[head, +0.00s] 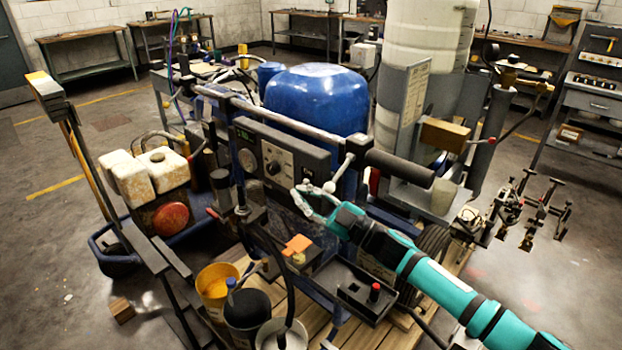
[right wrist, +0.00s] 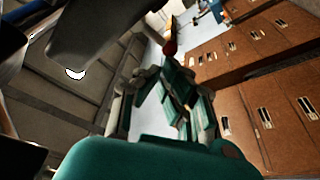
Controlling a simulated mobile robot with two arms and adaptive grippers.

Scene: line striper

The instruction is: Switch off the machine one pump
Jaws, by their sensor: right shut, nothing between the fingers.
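The line striper fills the middle of the head view, with a blue tank (head: 318,98) and a dark control panel (head: 281,160) on its front. The panel carries a round gauge, a dial knob and small controls; which one is the pump switch, and its position, is too small to tell. My right gripper (head: 303,198) is shut and empty, in front of the panel's lower right edge and below the black handle grip (head: 399,168). I cannot tell whether it touches the machine. The right wrist view shows its fingers (right wrist: 160,88) close up. My left gripper is not in view.
A red-topped knob (head: 375,292) stands on a dark tray below my right arm. Yellow (head: 214,287) and black (head: 247,312) buckets stand at the front. A small engine with a white tank (head: 134,183) is at left. Open floor lies left and right.

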